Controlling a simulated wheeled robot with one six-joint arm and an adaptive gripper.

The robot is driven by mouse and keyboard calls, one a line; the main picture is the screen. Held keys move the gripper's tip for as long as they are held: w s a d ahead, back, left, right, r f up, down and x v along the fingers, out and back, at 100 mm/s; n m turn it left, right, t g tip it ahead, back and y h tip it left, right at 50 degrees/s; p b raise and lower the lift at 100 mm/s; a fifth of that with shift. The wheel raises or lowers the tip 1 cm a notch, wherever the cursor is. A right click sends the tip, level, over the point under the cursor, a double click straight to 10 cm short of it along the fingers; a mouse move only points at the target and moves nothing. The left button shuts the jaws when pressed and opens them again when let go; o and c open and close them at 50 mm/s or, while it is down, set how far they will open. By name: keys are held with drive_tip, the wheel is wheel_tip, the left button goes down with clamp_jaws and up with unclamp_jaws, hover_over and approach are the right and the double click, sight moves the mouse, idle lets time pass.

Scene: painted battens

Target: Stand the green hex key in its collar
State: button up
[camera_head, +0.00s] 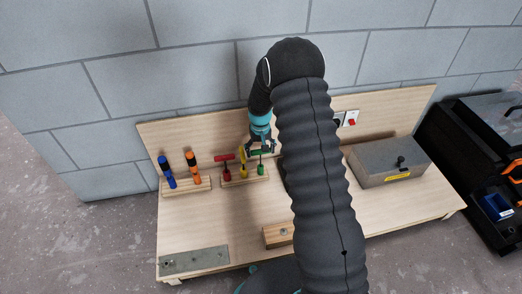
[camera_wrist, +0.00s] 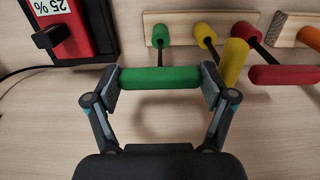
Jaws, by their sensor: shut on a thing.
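My gripper (camera_wrist: 160,82) is shut on the green T-handle of the green hex key (camera_wrist: 158,78), one finger at each end of the handle. The handle lies level across the picture. Its dark shaft runs down from the handle to the green collar (camera_wrist: 160,36) on a wooden rack (camera_wrist: 178,22). I cannot tell how deep the shaft sits in the collar. In the head view my gripper (camera_head: 261,147) is above the right end of the rack, with the green collar (camera_head: 261,169) below the handle.
Beside the green collar, a yellow key (camera_wrist: 235,62) and a red key (camera_wrist: 285,75) stand in their collars. Blue (camera_head: 167,172) and orange (camera_head: 193,168) tools stand in another block. A grey box (camera_head: 388,163) is at right. The front left bench is mostly clear around a metal plate (camera_head: 194,260).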

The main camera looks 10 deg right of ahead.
drive_tip(key=shift+f, duration=0.15)
drive_tip(key=o, duration=1)
wheel_tip(320, 180, up, 12)
